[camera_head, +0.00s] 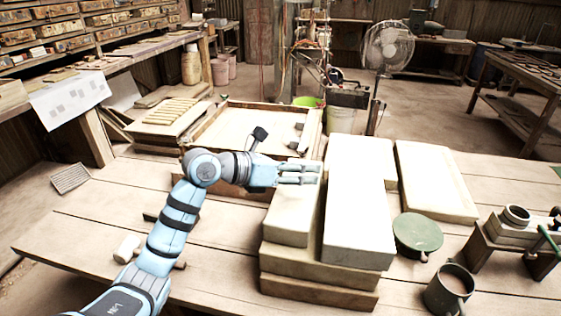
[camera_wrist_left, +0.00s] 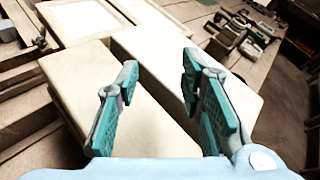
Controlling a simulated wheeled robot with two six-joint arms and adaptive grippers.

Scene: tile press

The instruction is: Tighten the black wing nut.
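My left gripper (camera_head: 300,173) is over the stacked pale blocks, its fingers pointing right. In the left wrist view my left gripper (camera_wrist_left: 160,78) has its fingers apart, with nothing between them. I cannot make out a black wing nut for certain. A fixture (camera_head: 510,232) with a pale block, a ring and green handles stands on a wooden stand at the table's right edge, well to the right of my gripper. Small dark parts show on it, too small to identify. My right gripper is not in view.
Pale blocks (camera_head: 358,225) are stacked in the table's middle. A round green lid (camera_head: 417,233) and a dark mug (camera_head: 449,290) stand between them and the fixture. A wooden tray (camera_head: 312,135) lies behind.

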